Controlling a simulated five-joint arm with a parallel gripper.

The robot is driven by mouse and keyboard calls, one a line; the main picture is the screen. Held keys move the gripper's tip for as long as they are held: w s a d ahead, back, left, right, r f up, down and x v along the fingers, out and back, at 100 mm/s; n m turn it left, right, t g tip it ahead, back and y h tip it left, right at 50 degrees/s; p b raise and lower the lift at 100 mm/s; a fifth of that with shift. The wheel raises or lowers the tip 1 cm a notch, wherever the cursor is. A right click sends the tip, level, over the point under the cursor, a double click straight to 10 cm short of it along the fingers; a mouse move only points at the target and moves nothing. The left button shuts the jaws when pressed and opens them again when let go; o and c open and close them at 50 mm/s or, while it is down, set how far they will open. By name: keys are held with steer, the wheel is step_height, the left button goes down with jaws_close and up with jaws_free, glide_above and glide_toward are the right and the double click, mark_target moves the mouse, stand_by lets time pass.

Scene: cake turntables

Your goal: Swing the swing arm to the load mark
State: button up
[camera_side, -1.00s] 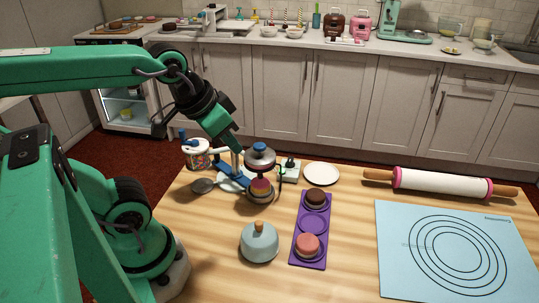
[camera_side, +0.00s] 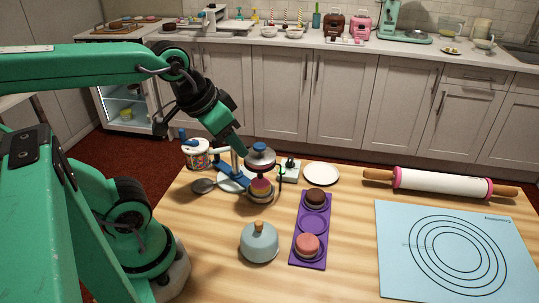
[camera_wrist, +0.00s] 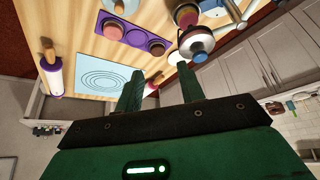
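The swing arm appears to belong to a small stand with a white post (camera_side: 235,160) and blue parts on the table. A silver and dark red dome with a blue knob (camera_side: 260,150) hangs beside it over a small layered cake (camera_side: 261,187). The dome also shows in the wrist view (camera_wrist: 195,42). My gripper (camera_side: 241,150) is just above and left of the dome; its fingertips are partly hidden in the side view. In the wrist view, my two fingers (camera_wrist: 161,88) are apart with nothing between them. I cannot make out the load mark.
A purple tray (camera_side: 312,224) with small cakes, a grey-blue domed lid (camera_side: 259,243) and a white plate (camera_side: 322,173) stand nearby. A decorated tin (camera_side: 197,155) is at the left. The rolling pin (camera_side: 440,183) and blue mat (camera_side: 455,250) lie to the right.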

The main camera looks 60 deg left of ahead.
steer(key=w+a+f+n+g+y, duration=0.1)
steer(key=w+a+n+g, duration=0.1)
steer(key=w+a+n, duration=0.3)
steer(key=w+a+n+g, duration=0.1)
steer(key=w+a+n, duration=0.15)
steer(key=a, duration=0.55)
steer(key=a+f+n+g+h, duration=0.1)
steer(key=a+f+n, duration=0.5)
steer(key=a, duration=0.8)
steer(key=shift+s+a+n+g, duration=0.25)
steer(key=shift+s+n+g, duration=0.25)
steer(key=shift+g, duration=0.3)
steer(key=shift+w+f, duration=0.1)
steer(key=shift+f, duration=0.1)
steer(key=shift+f, duration=4.6)
steer(key=shift+r, duration=0.1)
steer(key=c, duration=0.8)
